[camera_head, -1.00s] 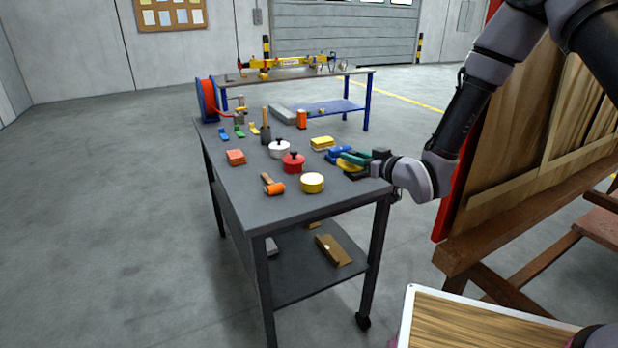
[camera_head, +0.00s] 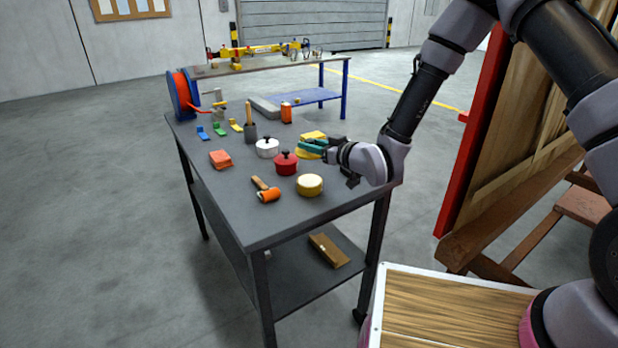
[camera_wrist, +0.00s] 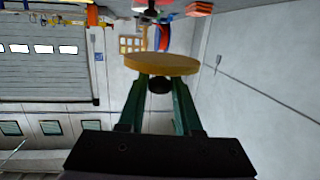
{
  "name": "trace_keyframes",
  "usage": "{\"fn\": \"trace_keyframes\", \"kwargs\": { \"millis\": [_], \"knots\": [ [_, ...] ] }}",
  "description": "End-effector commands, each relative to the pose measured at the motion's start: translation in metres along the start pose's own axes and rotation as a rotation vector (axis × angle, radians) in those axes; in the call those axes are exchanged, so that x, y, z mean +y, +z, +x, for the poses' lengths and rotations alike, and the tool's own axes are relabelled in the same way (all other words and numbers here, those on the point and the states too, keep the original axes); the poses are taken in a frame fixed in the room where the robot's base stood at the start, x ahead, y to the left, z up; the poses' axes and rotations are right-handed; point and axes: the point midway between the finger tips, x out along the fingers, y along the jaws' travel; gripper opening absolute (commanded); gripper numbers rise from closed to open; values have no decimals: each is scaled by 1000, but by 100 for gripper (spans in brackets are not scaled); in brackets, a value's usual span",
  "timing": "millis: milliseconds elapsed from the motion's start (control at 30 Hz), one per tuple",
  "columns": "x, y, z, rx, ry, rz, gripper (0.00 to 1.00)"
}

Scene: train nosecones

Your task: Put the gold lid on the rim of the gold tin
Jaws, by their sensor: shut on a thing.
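The gold tin (camera_head: 309,186) stands upright near the right front part of the grey workbench, seen from above as a short round yellow shape with a pale top. My gripper (camera_head: 312,147) is above the bench, behind the tin in the picture. It is shut on the gold lid (camera_wrist: 162,64), a flat round disc beyond the fingertips in the wrist view. The dark knob (camera_wrist: 160,86) of the lid sits between the green fingers (camera_wrist: 160,92). In the head view, part of the lid (camera_head: 304,155) shows below the fingers. The lid is apart from the tin.
A red pot (camera_head: 286,164) stands just left of the tin, with a white pot (camera_head: 267,149) behind it. An orange-headed mallet (camera_head: 267,194) lies to the left. The bench's left front is clear.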

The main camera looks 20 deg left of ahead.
Motion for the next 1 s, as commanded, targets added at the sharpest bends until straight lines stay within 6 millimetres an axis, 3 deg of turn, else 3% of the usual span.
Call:
{"fn": "trace_keyframes", "kwargs": {
  "millis": [133, 367, 600, 1000],
  "knots": [
    [-1, 30, 4, -4, 0, 1, 0],
    [0, 49, 8, -2, 0, 1, 0],
    [-1, 82, 12, -2, -1, 1, 0],
    [0, 89, 13, -2, 0, 1, 0]
  ]
}}
